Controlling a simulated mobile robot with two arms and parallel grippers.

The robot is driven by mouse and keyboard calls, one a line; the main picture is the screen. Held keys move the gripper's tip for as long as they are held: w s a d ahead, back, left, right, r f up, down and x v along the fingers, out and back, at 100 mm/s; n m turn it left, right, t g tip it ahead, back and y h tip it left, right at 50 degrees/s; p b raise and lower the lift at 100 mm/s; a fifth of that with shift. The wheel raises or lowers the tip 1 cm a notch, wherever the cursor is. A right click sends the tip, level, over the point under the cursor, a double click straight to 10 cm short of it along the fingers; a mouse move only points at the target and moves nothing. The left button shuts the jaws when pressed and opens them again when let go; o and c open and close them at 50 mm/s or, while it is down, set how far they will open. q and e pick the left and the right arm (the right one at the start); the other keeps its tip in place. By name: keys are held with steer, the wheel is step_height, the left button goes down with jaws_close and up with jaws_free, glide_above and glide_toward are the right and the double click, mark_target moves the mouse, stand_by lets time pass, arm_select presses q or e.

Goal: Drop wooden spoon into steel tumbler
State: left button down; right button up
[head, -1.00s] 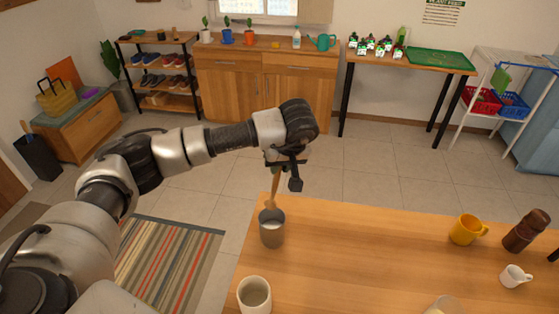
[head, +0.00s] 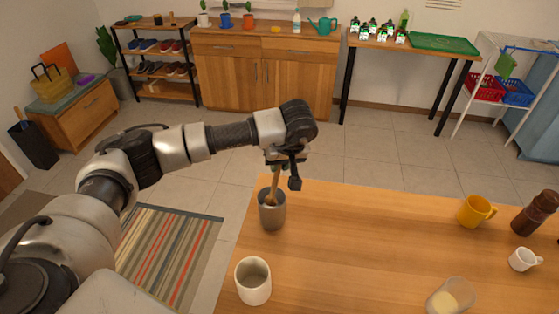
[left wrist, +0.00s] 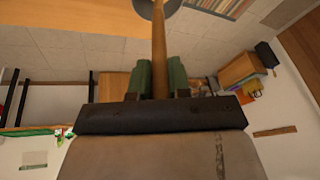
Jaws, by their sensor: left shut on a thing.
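The steel tumbler (head: 272,213) stands upright near the far left corner of the wooden table. My left gripper (head: 284,165) is above it, shut on the wooden spoon (head: 274,185). The spoon hangs down with its lower end inside the tumbler's mouth. In the left wrist view the spoon's handle (left wrist: 159,60) runs between the green fingers of my left gripper (left wrist: 160,80) towards the tumbler (left wrist: 146,8) at the top edge. Whether the spoon touches the tumbler's bottom is hidden. My right gripper is not in view.
On the table (head: 370,245) are a cream cup (head: 253,283) in front of the tumbler, a glass with pale contents (head: 450,298), a yellow mug (head: 475,211), a white cup (head: 523,259) and a brown bottle (head: 535,213). The table's middle is clear.

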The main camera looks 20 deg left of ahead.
mark_target(279, 176)
arm_select(q)
steer(key=shift+f+b, duration=1.8)
steer(key=shift+f, duration=0.65)
steer(key=c, duration=1)
jaws_free()
steer(key=b+v, duration=0.2)
steer(key=v, duration=0.9)
steer(key=shift+a, duration=0.1)
steer(key=shift+f, duration=0.1)
